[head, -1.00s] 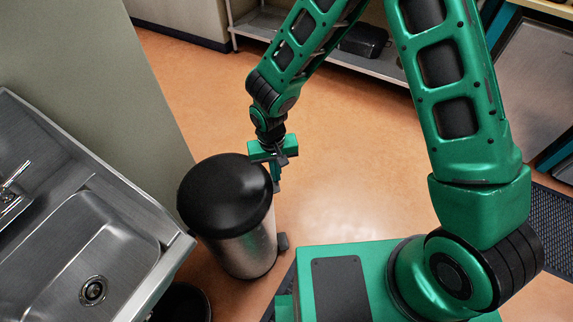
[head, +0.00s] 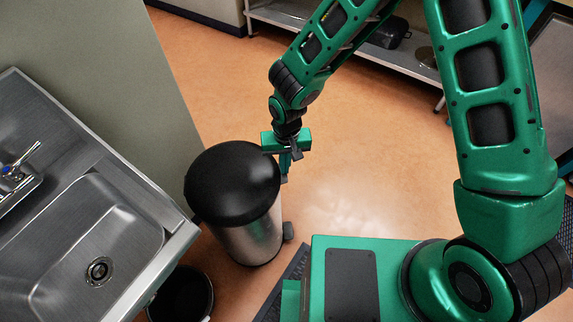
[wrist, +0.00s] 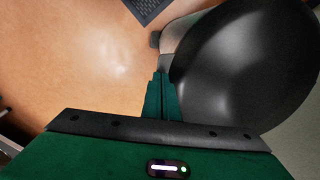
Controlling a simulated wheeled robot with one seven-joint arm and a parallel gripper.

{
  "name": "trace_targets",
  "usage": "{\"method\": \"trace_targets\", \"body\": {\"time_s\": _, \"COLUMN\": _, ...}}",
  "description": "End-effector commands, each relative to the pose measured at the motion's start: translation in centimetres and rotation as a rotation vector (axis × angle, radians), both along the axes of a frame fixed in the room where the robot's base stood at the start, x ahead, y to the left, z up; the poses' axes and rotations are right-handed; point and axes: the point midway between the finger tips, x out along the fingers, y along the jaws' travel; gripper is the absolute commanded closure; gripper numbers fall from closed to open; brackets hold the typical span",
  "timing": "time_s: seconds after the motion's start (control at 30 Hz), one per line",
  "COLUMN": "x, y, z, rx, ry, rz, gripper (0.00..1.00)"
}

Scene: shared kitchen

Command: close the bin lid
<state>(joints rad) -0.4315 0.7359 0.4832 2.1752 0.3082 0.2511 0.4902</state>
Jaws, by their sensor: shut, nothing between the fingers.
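The bin (head: 248,238) is a steel cylinder standing on the floor beside the sink counter. Its black domed lid (head: 232,182) sits over the top and looks closed in the head view. The lid (wrist: 245,65) fills the right of the wrist view. My gripper (head: 285,178) points down beside the bin's right side, close to the lid's edge. In the wrist view its fingers (wrist: 161,78) are together and empty, next to the lid's rim. I cannot tell whether they touch the bin. A small dark pedal (head: 288,231) shows low on the bin's right.
A steel sink (head: 95,235) and counter are at the left. A second dark open bin (head: 182,295) stands below the counter edge. A low shelf (head: 345,48) is at the back. Orange floor (head: 370,160) is clear right of the bin.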

Motion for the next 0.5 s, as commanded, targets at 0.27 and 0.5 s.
{"method": "trace_targets", "body": {"time_s": 0.27, "x": 0.1, "y": -0.1, "z": 5.1, "rx": 0.002, "ry": -0.01, "rz": -0.001, "gripper": 1.0}}
{"method": "trace_targets", "body": {"time_s": 0.5, "x": 0.2, "y": -0.2, "z": 9.5, "rx": 0.001, "ry": -0.011, "rz": -0.003, "gripper": 1.0}}
